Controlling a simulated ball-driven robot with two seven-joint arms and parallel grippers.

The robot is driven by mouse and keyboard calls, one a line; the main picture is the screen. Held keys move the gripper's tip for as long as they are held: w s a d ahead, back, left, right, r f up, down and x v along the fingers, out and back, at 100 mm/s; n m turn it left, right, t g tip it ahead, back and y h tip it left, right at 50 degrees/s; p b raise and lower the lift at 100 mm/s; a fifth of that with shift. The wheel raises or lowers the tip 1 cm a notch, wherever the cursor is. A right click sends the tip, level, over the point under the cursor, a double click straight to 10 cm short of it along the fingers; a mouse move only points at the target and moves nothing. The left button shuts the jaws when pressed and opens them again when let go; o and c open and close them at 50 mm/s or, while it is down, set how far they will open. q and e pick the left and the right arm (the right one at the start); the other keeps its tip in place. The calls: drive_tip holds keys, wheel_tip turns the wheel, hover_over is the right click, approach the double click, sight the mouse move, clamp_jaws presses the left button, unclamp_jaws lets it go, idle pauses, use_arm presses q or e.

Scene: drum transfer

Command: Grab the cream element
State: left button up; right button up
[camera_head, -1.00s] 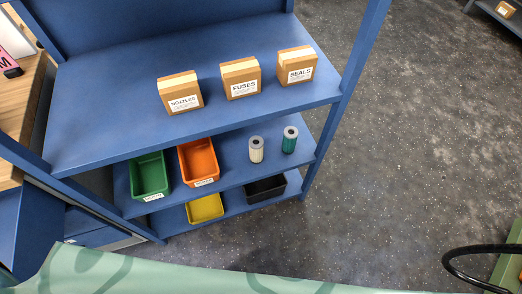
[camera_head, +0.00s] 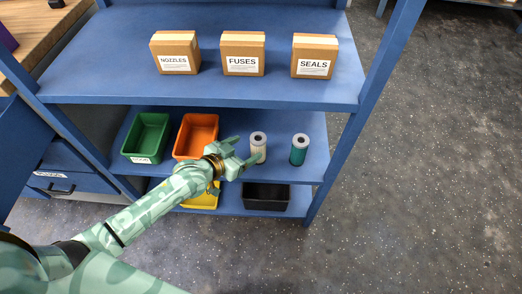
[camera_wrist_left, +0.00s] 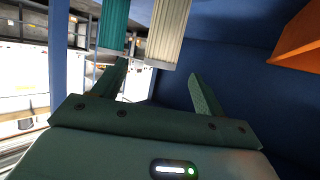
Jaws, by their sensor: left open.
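The cream element (camera_head: 259,142) is a pale ribbed cylinder with a dark hole in its top, standing upright on the middle shelf. My left gripper (camera_head: 245,150) is open just left of it, partly covering its lower left side in the head view. In the left wrist view the cream element (camera_wrist_left: 167,32) lies ahead of the gap between the open fingers (camera_wrist_left: 160,88), with nothing held between them. A teal element (camera_head: 299,150) stands to the right of the cream one; it also shows in the left wrist view (camera_wrist_left: 114,25). My right gripper is not in view.
An orange bin (camera_head: 196,130) and a green bin (camera_head: 147,135) sit left on the same shelf. The top shelf (camera_head: 270,88) overhangs, carrying boxes. Below are a black bin (camera_head: 266,196) and a yellow bin (camera_head: 200,202), partly hidden by my arm.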

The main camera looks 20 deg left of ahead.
sight(253, 145)
use_arm(q)
drive_tip(key=x, duration=0.1)
drive_tip(key=b+x, duration=0.1)
drive_tip(key=x, duration=0.1)
drive_tip(key=shift+f, duration=0.3)
drive_tip(key=shift+w+d, duration=0.1)
drive_tip(key=shift+w, duration=0.2)
drive_tip(key=shift+w+d+f+b, duration=0.15)
drive_tip(key=shift+w+b, duration=0.1)
drive_tip(key=shift+b, duration=0.15)
drive_tip(key=b+x, duration=0.1)
drive_tip(key=x, duration=0.1)
drive_tip(key=b+x, duration=0.1)
drive_tip(key=x, duration=0.1)
drive_tip(key=shift+f+b, duration=0.25)
drive_tip(key=shift+b, duration=0.15)
drive_tip(key=shift+w, duration=0.3)
drive_tip(key=shift+r, duration=0.25)
drive_tip(key=c, duration=1.1)
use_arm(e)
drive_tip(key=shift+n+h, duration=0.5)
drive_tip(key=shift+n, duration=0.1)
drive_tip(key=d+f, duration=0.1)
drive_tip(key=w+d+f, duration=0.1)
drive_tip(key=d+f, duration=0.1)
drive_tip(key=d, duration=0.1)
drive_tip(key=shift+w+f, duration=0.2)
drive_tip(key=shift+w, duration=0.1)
